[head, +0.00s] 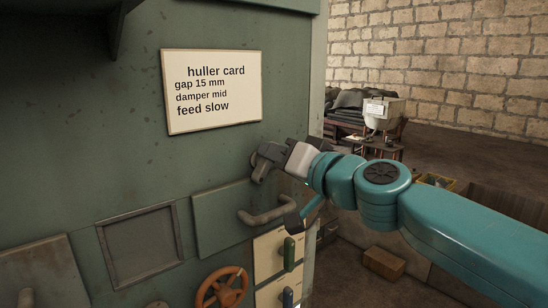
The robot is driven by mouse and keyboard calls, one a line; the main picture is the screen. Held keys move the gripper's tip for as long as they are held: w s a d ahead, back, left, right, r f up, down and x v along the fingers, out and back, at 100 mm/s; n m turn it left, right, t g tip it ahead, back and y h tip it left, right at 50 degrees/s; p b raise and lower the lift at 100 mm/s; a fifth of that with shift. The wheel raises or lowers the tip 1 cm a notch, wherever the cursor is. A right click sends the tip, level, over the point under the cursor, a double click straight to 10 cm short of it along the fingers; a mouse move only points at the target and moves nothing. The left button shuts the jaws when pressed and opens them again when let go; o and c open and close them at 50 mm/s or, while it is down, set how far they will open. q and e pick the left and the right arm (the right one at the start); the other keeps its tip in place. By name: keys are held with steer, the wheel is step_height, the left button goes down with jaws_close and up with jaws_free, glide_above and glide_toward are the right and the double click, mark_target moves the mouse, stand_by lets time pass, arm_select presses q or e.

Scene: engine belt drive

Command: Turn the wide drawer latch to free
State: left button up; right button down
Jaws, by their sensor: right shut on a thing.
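The wide drawer (212,222) is a flat green front low on the machine's face, with a bent grey bar handle (262,217). A dark grey latch (259,171) sits just above the drawer's upper right part. My right gripper (268,156) reaches in from the right and is shut on the latch. The gripper hides part of the latch, so its exact turn angle is hard to tell. My left gripper is not in view.
A huller card (212,90) is fixed above. A framed recess (140,245), an orange handwheel (222,288) and cream panels with a green lever (289,253) and a blue lever (288,297) are close by. A brown block (384,264) lies on the floor at right.

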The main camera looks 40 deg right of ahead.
steer(key=m, duration=0.3)
steer(key=f+m+b, duration=0.1)
steer(key=m, duration=0.6)
steer(key=shift+d+f+m+b, duration=0.3)
steer(key=shift+d+m, duration=0.1)
stand_by(0.3)
steer(key=c, duration=1.1)
jaws_free()
steer(key=shift+o, duration=0.2)
